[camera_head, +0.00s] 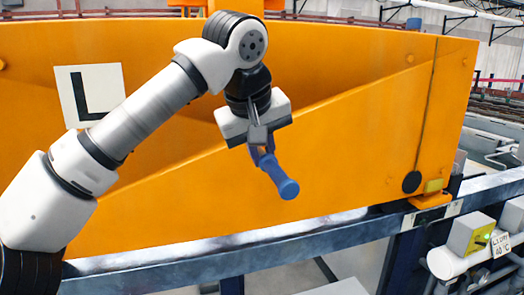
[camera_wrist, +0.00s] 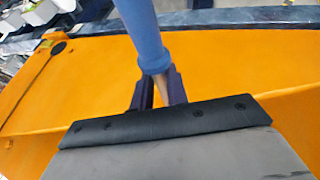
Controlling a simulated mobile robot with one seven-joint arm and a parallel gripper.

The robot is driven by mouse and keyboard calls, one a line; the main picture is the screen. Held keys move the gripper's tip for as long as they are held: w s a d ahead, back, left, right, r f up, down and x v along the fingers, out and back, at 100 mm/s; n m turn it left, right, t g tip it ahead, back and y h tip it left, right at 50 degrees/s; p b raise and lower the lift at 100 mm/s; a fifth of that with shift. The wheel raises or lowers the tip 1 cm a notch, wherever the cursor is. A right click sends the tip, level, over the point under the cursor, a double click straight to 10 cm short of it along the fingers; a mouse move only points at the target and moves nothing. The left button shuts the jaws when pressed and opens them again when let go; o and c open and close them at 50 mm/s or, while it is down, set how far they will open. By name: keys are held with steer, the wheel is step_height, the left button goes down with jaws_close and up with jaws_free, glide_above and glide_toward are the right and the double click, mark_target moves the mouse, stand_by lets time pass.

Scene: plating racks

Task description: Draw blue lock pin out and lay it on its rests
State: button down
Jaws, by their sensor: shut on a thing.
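The blue lock pin (camera_head: 277,175) is in my gripper (camera_head: 261,146), clear of any hole that I can see. In the head view it hangs tilted, its thick rounded end low and to the right, in front of the orange beam. In the wrist view the blue pin (camera_wrist: 147,35) runs up from between the two dark fingers (camera_wrist: 159,90), which are shut on it. A paler section of the pin shows between the fingertips. The pin's rests cannot be made out in either view.
A large orange beam (camera_head: 340,150) with an "L" plate (camera_head: 89,94) fills the background. A grey-blue rail (camera_head: 200,262) runs below it. A black disc (camera_head: 411,182) hangs on a cord at the right.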

mark_target(282, 175)
steer(key=shift+s, duration=0.15)
steer(key=shift+s+d+b, duration=0.25)
steer(key=shift+s+d, duration=0.25)
steer(key=shift+s, duration=0.95)
steer(key=shift+s+d+b, duration=0.25)
steer(key=shift+s+d, duration=0.2)
steer(key=shift+s, duration=1)
steer(key=shift+s+d+b, duration=0.25)
steer(key=shift+s+d, duration=0.25)
steer(key=shift+s, duration=0.95)
